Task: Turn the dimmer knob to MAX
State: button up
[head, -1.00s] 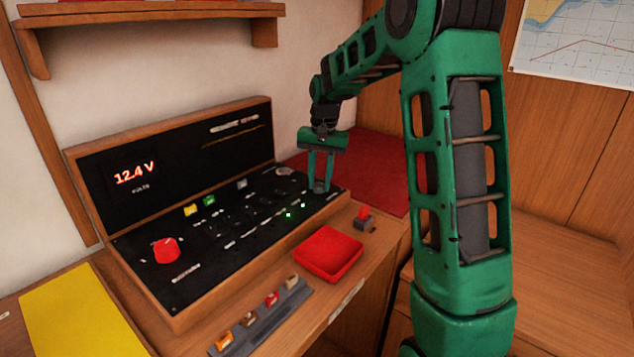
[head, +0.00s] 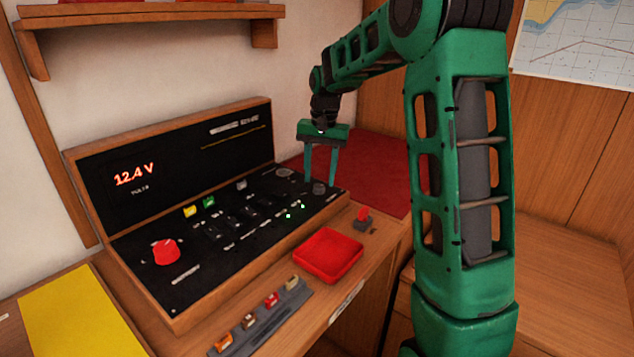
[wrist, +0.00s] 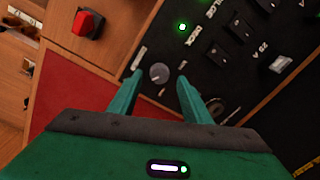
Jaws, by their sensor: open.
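The dimmer knob is most likely the small grey knob (head: 319,188) at the right end of the black panel (head: 190,270). It also shows in the wrist view (wrist: 159,73), close to a short white label. My gripper (head: 320,181) is open and points down over this knob. In the wrist view the knob lies between the two fingertips (wrist: 159,78), with a gap on each side. I cannot tell whether the fingertips are level with the knob or just above it. The label text and knob pointer are too small to read.
Black switches, green lights (head: 289,215) and a large red knob (head: 165,251) share the panel. A red tray (head: 328,255) and a red button (head: 363,215) are in front. The upright panel shows 12.4 V.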

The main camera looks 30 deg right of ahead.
aim_at(321, 186)
notch_tip(321, 186, up, 8)
jog(key=shift+d+r, duration=0.2)
jog(key=shift+r, duration=0.05)
jog(key=shift+s, duration=0.1)
dwell(0.4)
jog(key=s+f, duration=0.3)
jog(key=s, duration=0.9)
jog(key=s+f+n, duration=0.1)
jog(key=s+f, duration=0.3)
jog(key=s, duration=0.9)
jog(key=s+f+n, duration=0.1)
jog(key=s+f, duration=0.2)
jog(key=s, duration=1)
jog(key=shift+s+d+f, duration=0.15)
jog(key=shift+s+f, duration=0.05)
